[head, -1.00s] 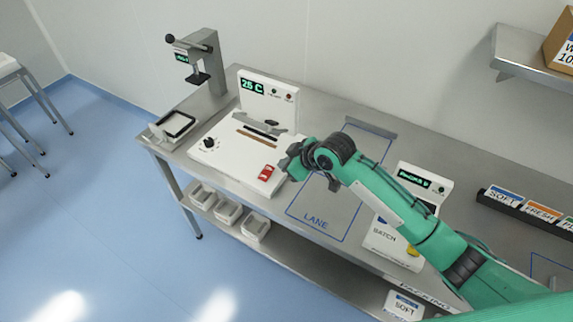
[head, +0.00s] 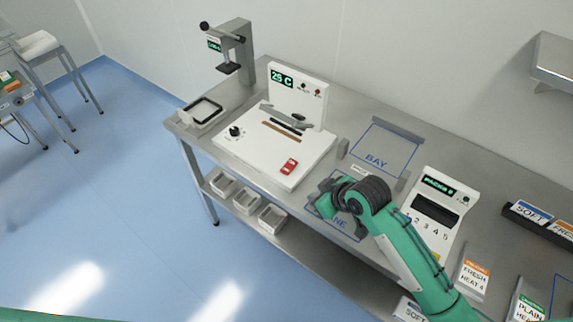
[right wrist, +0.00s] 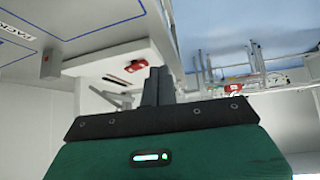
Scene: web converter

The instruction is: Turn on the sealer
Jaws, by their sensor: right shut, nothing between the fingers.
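The sealer (head: 262,148) is a white machine on the steel bench. Its upright panel has a green display (head: 282,78) that seems to read 26 C, with small lamps beside it. A black knob (head: 236,131) is on its left, and a red rocker switch (head: 289,166) is at its front right. The switch also shows in the right wrist view (right wrist: 137,65), beyond the fingers. My right gripper (head: 324,194) is right of the sealer, apart from the switch. Its fingers (right wrist: 158,86) are shut and empty. My left gripper is not in view.
A press stand (head: 243,52) and a black-rimmed tray (head: 204,110) are left of the sealer. The marked bay (head: 385,150) behind my gripper is clear. Bins (head: 247,201) sit on the lower shelf.

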